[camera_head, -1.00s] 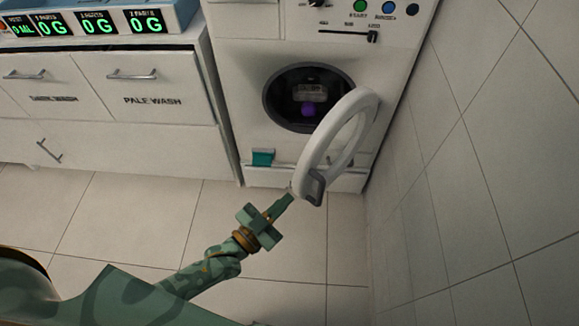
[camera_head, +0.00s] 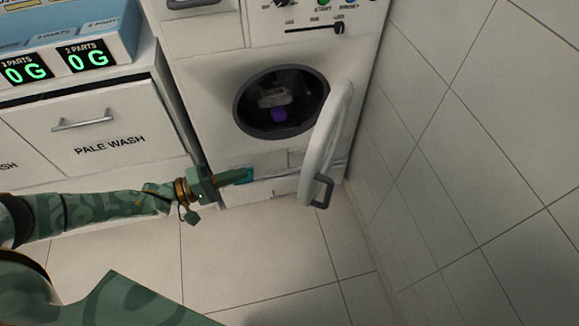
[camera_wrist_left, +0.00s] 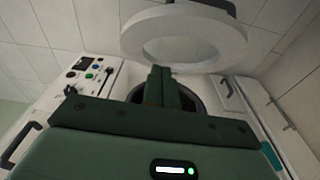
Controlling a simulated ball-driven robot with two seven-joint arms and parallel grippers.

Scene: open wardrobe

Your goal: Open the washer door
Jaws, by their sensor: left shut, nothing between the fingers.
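The washer (camera_head: 200,80) stands at the back with its round opening (camera_head: 282,100) exposed and a purple thing visible inside. Its white ring-shaped door (camera_head: 328,140) stands swung out to the right, with a grey handle (camera_head: 322,191) at its lower edge. My left gripper (camera_head: 248,175) is shut and empty, left of the door and below the opening, apart from the door in the head view. In the left wrist view the closed fingers (camera_wrist_left: 159,86) point toward the opening, with the door ring (camera_wrist_left: 184,36) beyond and above. My right gripper is not in view.
A white cabinet (camera_head: 100,130) with a PALE WASH drawer stands left of the washer, with a blue scale unit on top. A tiled wall (camera_head: 470,150) is close on the right. The tiled floor (camera_head: 260,260) in front is clear.

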